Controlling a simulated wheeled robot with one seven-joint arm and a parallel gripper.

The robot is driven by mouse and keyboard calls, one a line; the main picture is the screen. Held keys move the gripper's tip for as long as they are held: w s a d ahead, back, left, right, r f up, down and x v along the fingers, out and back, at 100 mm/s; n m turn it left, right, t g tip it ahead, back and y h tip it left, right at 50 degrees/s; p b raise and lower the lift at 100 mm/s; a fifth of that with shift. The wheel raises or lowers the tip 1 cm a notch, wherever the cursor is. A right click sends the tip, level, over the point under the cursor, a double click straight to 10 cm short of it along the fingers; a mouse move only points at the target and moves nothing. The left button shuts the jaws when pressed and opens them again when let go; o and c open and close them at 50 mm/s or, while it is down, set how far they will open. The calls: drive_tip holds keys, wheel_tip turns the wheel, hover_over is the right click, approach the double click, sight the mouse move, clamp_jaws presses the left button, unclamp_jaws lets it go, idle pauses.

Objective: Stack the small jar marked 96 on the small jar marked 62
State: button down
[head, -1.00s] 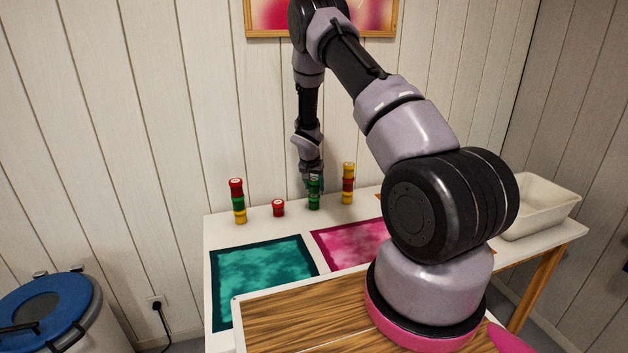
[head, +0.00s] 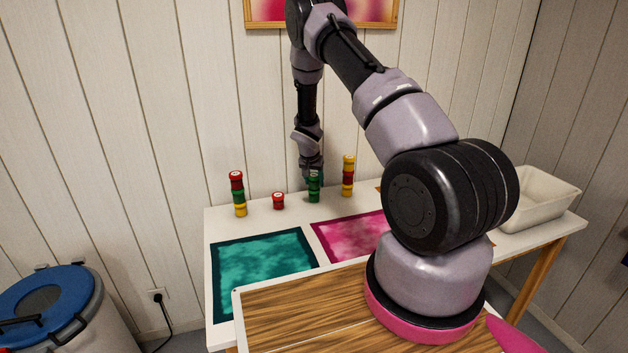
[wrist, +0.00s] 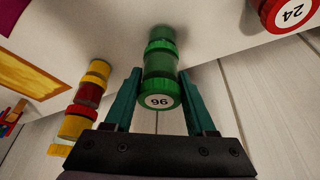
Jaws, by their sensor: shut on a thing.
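The small jar marked 96 (wrist: 160,98) is green, and its numbered lid faces the wrist camera. My gripper (wrist: 155,85) has its two teal fingers on either side of it, shut on it. Another green jar (wrist: 161,47) is directly below it in line; its mark is hidden, so I cannot read whether it is 62. The two seem to touch, but a small gap cannot be ruled out. In the head view the lower green jar (head: 314,196) stands upright on the white table, with my gripper (head: 314,177) at the top of the column.
A red jar marked 24 (wrist: 288,13) stands alone left of the green column in the head view (head: 278,201). A red-green-yellow stack (head: 238,194) is farther left. A yellow-red stack (head: 348,176) stands close on the right. Teal (head: 262,270) and pink (head: 345,236) cloths lie in front.

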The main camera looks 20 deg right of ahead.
drive_tip(key=shift+f, duration=0.1)
drive_tip(key=shift+c, duration=0.7)
unclamp_jaws()
drive_tip(key=s+a+r+t+y, duration=0.1)
drive_tip(key=s+r, duration=0.5)
drive_tip(key=r, duration=0.6)
drive_tip(key=s+a+r, duration=0.1)
drive_tip(key=s+r, duration=0.4)
drive_tip(key=r, duration=0.8)
drive_tip(key=s+a+r+t+y, duration=0.1)
drive_tip(key=s+r, duration=0.5)
drive_tip(key=r, duration=0.6)
drive_tip(key=s+a+r+n+y, duration=0.1)
drive_tip(key=s+r, duration=0.4)
drive_tip(key=s, duration=0.7)
drive_tip(key=s+a+r+n+t+y, duration=0.1)
drive_tip(key=s+a+r, duration=0.3)
drive_tip(key=s, duration=0.8)
drive_tip(key=shift+a+r+n+t, duration=0.15)
drive_tip(key=shift+r+n+t, duration=0.15)
drive_tip(key=shift+r, duration=0.45)
